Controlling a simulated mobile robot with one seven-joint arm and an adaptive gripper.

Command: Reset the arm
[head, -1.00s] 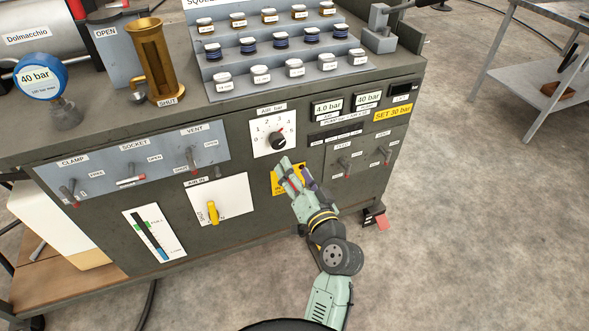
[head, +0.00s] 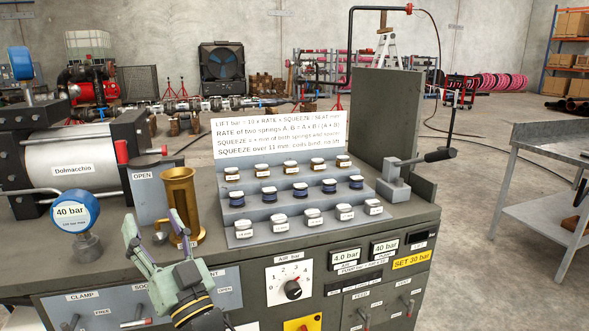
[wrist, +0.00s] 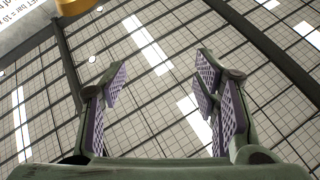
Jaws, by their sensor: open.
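My gripper (head: 153,225) is open and empty, raised with its fingers pointing up in front of the bench's left part. In the head view it overlaps the lower part of the brass cylinder (head: 180,192); I cannot tell the gap between them. In the wrist view the two fingers (wrist: 160,88) are spread wide with nothing between them. Behind them is only the ceiling with its light strips, plus a corner of a yellow thing (wrist: 75,6) and a white sign at the top left.
The bench carries a blue gauge (head: 70,210), a stepped rack (head: 297,227) of several small labelled springs, and a lever device (head: 400,180) at the right. A tall grey panel (head: 385,115) stands behind. A metal table (head: 562,150) is at the right, with open floor between.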

